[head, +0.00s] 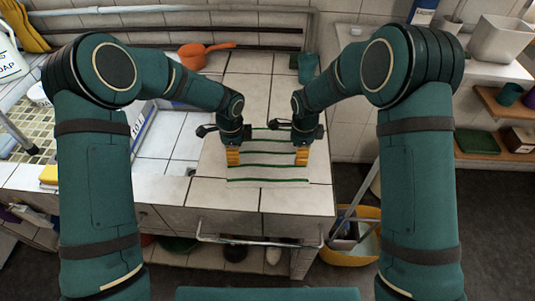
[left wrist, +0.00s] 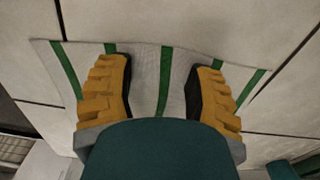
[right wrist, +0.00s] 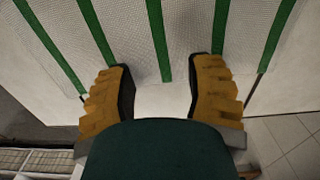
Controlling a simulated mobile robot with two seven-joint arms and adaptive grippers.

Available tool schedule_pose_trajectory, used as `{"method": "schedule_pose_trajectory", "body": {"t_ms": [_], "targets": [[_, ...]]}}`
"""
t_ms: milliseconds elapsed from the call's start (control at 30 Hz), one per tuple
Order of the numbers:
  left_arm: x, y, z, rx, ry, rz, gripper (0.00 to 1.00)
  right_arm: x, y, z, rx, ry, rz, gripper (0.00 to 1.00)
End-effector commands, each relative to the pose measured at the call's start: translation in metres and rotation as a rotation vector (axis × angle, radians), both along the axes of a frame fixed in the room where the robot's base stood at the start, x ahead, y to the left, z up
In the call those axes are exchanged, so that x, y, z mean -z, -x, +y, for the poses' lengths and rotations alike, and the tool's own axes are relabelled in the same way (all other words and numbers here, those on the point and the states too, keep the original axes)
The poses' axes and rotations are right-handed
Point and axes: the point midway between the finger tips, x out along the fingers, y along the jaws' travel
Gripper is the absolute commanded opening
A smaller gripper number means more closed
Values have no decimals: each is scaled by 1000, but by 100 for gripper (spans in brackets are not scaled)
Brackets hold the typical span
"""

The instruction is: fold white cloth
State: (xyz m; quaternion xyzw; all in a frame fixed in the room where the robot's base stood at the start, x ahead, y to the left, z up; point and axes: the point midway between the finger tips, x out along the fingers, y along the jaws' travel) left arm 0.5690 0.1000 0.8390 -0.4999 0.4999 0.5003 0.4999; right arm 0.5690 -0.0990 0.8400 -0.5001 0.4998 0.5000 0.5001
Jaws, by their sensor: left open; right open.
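A white cloth (head: 266,160) with dark green stripes lies flat on the tiled counter, near its front edge. My left gripper (head: 232,158) is at the cloth's left side, pointing down. In the left wrist view its yellow fingers (left wrist: 159,88) are apart over the striped cloth (left wrist: 145,75). My right gripper (head: 301,157) is at the cloth's right side. In the right wrist view its fingers (right wrist: 160,90) are also apart, over the edge of the cloth (right wrist: 125,40). Both grippers are empty. I cannot tell whether the fingertips touch the cloth.
An orange saucepan (head: 195,54) and a dark green cup (head: 306,68) stand at the back of the counter. A metal rail (head: 258,241) runs along the front. A yellow bucket (head: 352,250) stands on the floor at right. Bare tiles (head: 247,88) lie behind the cloth.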

Motion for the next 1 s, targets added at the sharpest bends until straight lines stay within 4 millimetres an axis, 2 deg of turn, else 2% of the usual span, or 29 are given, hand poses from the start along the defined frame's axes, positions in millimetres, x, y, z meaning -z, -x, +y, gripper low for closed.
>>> {"method": "schedule_pose_trajectory", "body": {"t_ms": [500, 800, 1000], "targets": [[3, 0, 0, 0, 0, 0, 54, 5, 0, 0, 0, 0, 1, 54], [5, 0, 0, 0, 0, 1, 1, 7, 1, 0, 0, 1, 2, 1], [7, 0, 0, 0, 0, 1, 0, 9, 1, 0, 0, 1, 4, 0]]}}
